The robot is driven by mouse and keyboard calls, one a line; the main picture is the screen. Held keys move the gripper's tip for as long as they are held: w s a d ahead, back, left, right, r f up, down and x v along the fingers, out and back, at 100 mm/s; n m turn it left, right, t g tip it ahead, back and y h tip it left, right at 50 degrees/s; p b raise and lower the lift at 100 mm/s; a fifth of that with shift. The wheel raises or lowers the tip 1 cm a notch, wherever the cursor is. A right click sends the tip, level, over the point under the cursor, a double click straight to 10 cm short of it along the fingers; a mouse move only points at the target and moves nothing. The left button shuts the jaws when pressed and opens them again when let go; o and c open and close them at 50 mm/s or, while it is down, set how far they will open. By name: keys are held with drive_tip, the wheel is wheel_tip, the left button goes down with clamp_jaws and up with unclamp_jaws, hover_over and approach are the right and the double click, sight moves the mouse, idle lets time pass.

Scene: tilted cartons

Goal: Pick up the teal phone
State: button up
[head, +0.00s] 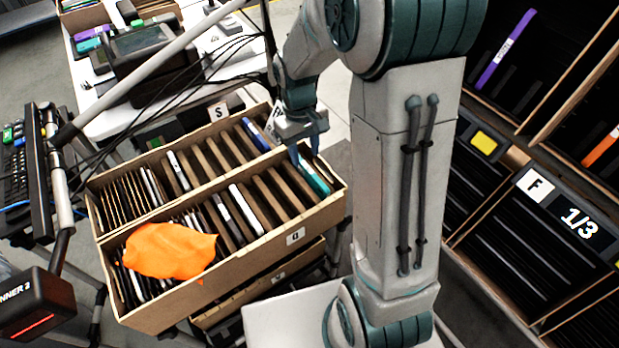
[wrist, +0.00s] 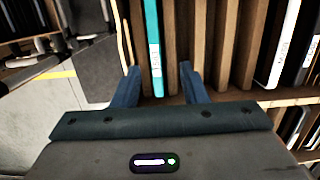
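The teal phone (head: 313,177) stands on edge in a slot at the right end of the tilted carton (head: 256,243). In the wrist view the teal phone (wrist: 154,48) shows as a narrow upright strip with a white label low on it, among brown dividers. My gripper (head: 305,153) is just above the phone's upper end in the head view. In the wrist view my gripper (wrist: 160,70) is open, with one blue finger left of the phone and one right of it. The fingers look apart from the phone; the exact depth gap is hard to tell.
An orange cloth (head: 168,251) lies over the carton's front left. White and dark devices stand in other slots. A second carton (head: 262,286) sits below. Dark shelving (head: 535,250) stands at right, a white table (head: 115,118) at back left, a scanner (head: 38,305) at front left.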

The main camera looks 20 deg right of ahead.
sight(310, 170)
drive_tip(key=f, duration=0.3)
drive_tip(key=s+d+f, duration=0.1)
drive_tip(key=f, duration=0.1)
drive_tip(key=shift+f+p, duration=0.25)
drive_tip(key=shift+p, duration=0.05)
clamp_jaws()
